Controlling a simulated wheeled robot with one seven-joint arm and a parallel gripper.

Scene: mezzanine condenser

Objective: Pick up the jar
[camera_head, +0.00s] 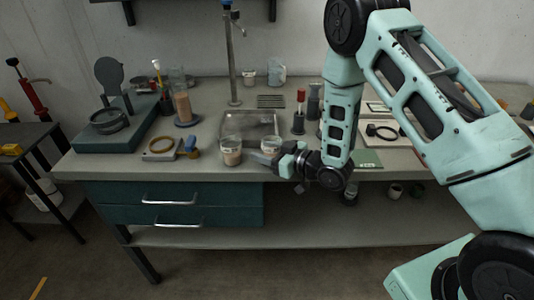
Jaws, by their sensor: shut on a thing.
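A clear glass jar (231,152) with pale brown contents is upright at the bench's front edge, in front of the metal sink. My gripper (256,157) reaches in from the right at jar height, with its fingers shut on this jar. The fingertips are small and partly hidden against the jar. I cannot tell whether the jar's base touches the bench. A second, similar jar (270,146) stands just behind my gripper, its lower part hidden by it.
The sink (258,127) and a tall metal post (232,60) are behind the jar. A brass ring tool (161,146) lies to the left, near a green stand (112,136). A red-handled tool (299,108) stands to the right. Drawers (175,204) are below the benchtop.

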